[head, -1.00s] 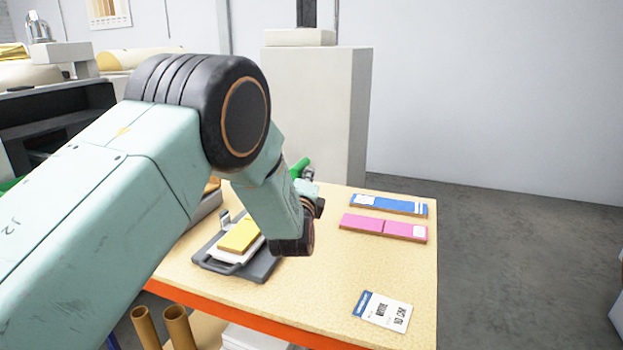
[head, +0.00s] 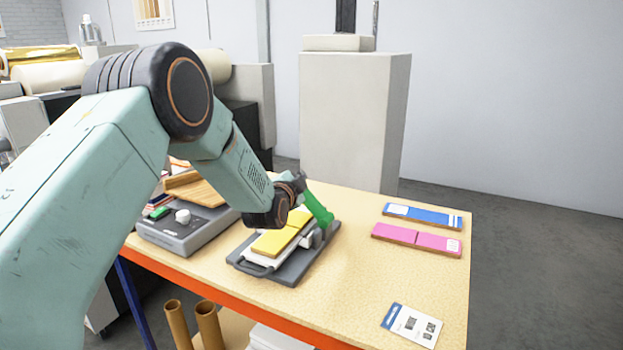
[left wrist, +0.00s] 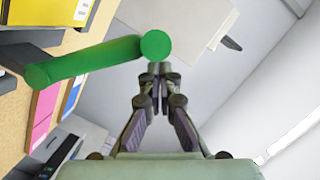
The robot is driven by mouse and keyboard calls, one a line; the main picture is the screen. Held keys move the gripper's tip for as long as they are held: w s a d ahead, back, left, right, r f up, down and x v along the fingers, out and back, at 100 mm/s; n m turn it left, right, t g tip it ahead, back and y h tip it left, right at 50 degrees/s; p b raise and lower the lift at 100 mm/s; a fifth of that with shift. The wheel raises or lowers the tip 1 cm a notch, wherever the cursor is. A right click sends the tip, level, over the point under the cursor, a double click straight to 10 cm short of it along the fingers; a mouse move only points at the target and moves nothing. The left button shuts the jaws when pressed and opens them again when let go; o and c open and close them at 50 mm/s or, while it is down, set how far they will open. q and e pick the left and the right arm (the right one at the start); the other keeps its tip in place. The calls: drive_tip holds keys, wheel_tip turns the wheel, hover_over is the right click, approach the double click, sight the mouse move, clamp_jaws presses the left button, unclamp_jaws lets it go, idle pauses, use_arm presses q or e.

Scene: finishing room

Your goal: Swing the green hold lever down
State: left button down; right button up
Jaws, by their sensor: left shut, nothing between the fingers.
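The green hold lever (head: 318,204) is a thick round bar on the right side of a dark grey clamp base (head: 291,273). It slants up and to the left in the head view. A yellow block (head: 272,243) lies on the base's white plate. My left gripper (head: 299,180) is at the lever's upper end, its fingers partly hidden by my wrist. In the left wrist view the shut, empty fingertips (left wrist: 158,72) are just below the round end of the lever (left wrist: 155,46); I cannot tell if they touch. My right gripper is out of view.
A grey device (head: 190,235) with a white knob stands left of the clamp on the table (head: 360,270). Pink (head: 417,240) and blue (head: 422,215) blocks and a printed card (head: 411,325) lie to the right. The table between clamp and card is clear.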

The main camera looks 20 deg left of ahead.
use_arm(q)
drive_tip(key=a+f+n+h+b, duration=0.1)
drive_tip(key=a+f+n+b, duration=0.1)
drive_tip(key=f, duration=0.1)
drive_tip(key=a+f+n+b, duration=0.2)
drive_tip(key=a+f+n, duration=0.1)
drive_tip(key=shift+w+a+f+g+h, duration=0.15)
drive_tip(key=shift+a+g+h, duration=0.15)
drive_tip(key=shift+g+h, duration=0.1)
drive_tip(key=shift+a+f+b, duration=0.2)
drive_tip(key=shift+f+b, duration=0.2)
drive_tip(key=shift+f, duration=0.2)
drive_tip(key=shift+a+f+b, duration=0.2)
drive_tip(key=shift+f+b, duration=0.15)
drive_tip(key=shift+f, duration=0.2)
drive_tip(key=shift+f, duration=0.2)
drive_tip(key=shift+d+r+p, duration=0.15)
drive_tip(key=shift+r+p, duration=0.25)
drive_tip(key=shift+r, duration=0.1)
drive_tip(key=s+r+p, duration=0.2)
drive_tip(key=s+r, duration=0.3)
drive_tip(key=s, duration=0.4)
drive_tip(key=shift+s+d+r+p, duration=0.3)
drive_tip(key=shift+d+r+p, duration=0.05)
drive_tip(key=shift+p, duration=0.05)
drive_tip(key=shift+s+r, duration=0.2)
